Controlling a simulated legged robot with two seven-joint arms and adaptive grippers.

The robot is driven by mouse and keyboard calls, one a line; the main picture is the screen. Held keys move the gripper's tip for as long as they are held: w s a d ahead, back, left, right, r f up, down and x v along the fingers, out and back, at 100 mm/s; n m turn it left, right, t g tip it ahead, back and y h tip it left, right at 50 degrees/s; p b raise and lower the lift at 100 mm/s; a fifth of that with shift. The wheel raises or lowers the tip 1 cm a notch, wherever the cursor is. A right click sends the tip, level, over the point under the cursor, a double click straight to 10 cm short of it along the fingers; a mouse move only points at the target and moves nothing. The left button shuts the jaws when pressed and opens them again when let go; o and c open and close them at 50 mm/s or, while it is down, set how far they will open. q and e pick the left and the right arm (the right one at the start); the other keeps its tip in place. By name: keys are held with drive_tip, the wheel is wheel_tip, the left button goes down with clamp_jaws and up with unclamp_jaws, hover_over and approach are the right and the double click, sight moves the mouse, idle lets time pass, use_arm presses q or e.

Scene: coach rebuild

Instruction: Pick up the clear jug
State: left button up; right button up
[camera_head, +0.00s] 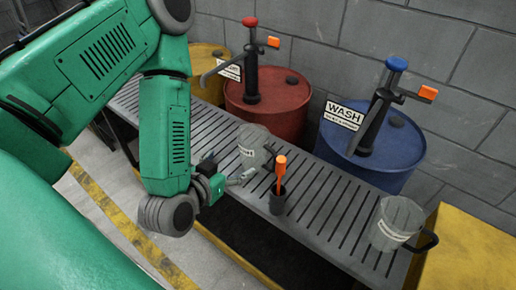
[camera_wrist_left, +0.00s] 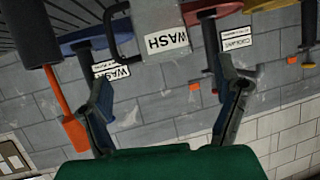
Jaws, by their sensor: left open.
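Two grey, slightly see-through jugs with white labels stand on the slatted grey bench (camera_head: 330,205). The nearer jug (camera_head: 250,140) is mid-bench, just beyond my left gripper (camera_head: 228,170). The other jug (camera_head: 396,218), with a dark handle, is at the bench's right end. I cannot tell from their look which one is called clear. My left gripper is open and empty. In the left wrist view, a jug labelled WASH (camera_wrist_left: 160,18) with a dark handle shows upside down, ahead of and between the spread fingers (camera_wrist_left: 165,100). My right gripper is not in view.
An orange-handled tool (camera_head: 280,170) stands in a dark holder (camera_head: 277,203) close right of the nearer jug. Yellow (camera_head: 205,60), red (camera_head: 266,108) and blue (camera_head: 385,165) drums with pumps stand behind the bench against a block wall. A yellow block (camera_head: 465,245) is at the right.

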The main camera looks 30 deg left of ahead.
sight(246, 151)
use_arm(q)
drive_tip(key=b+x, duration=0.7)
drive_tip(key=shift+s+a+f, duration=0.1)
drive_tip(key=shift+a+f, duration=0.05)
drive_tip(key=shift+f, duration=0.05)
drive_tip(key=shift+x, duration=0.9)
drive_tip(key=x, duration=0.3)
drive_tip(key=b+x, duration=0.1)
drive_tip(key=shift+w+r, duration=0.2)
drive_tip(key=shift+w, duration=0.1)
drive_tip(key=shift+c, duration=0.4)
drive_tip(key=c, duration=0.9)
